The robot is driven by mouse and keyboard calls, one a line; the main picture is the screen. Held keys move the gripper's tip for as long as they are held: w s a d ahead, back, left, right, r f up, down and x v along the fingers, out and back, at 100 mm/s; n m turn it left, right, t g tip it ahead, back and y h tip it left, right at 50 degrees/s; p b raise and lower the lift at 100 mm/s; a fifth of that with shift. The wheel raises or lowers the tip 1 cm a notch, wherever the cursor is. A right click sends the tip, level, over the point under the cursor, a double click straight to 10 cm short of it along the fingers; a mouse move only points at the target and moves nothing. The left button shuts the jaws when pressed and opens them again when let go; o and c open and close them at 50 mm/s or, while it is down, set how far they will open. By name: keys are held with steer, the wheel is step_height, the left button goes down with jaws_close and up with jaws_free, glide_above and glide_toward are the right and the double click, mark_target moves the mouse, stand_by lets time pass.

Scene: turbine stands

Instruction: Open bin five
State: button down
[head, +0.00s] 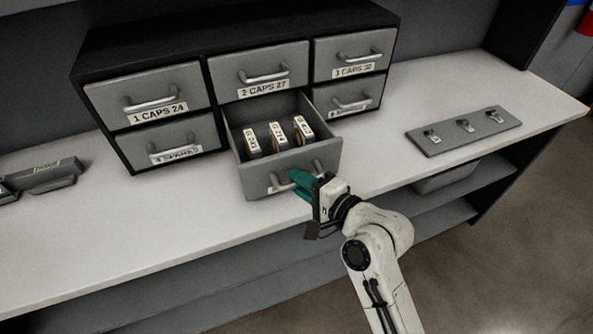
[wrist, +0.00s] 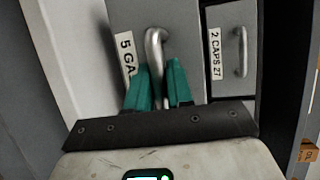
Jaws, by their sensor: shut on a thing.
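Bin five (head: 277,159) is the lower middle drawer of the black cabinet (head: 92,66). It is pulled well out, and several labelled packs (head: 278,136) stand inside it. My gripper (head: 294,180) is at its front, with teal fingers on either side of the drawer's handle. In the wrist view the fingers (wrist: 158,85) are shut on the metal handle (wrist: 153,48), beside a label (wrist: 126,58) that reads "5 GA" before it is cut off. In the head view the gripper hides part of the handle and label.
The other bins, such as bin two (head: 259,70), are closed. A grey plate with several small metal fittings (head: 463,131) lies on the white counter (head: 80,232) at right. A dark grey holder (head: 42,176) is at left. The counter front left of the drawer is clear.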

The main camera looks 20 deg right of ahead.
steer(key=shift+f, duration=0.1)
steer(key=c, duration=1.1)
jaws_free()
steer(key=b+v, duration=0.2)
steer(key=v, duration=0.9)
steer(key=shift+w, duration=0.1)
steer(key=s+d+f+n+g+h, duration=0.25)
steer(key=s+f+n+g, duration=0.55)
steer(key=f, duration=0.6)
steer(key=s+d+f+n+g+h, duration=0.2)
steer(key=s+f+g, duration=0.1)
steer(key=s, duration=0.3)
steer(key=s+d+f+n+g+h, duration=0.2)
steer(key=s+n, duration=0.1)
steer(key=s, duration=0.4)
steer(key=shift+f+n+g, duration=0.3)
steer(key=shift+f+g, duration=0.1)
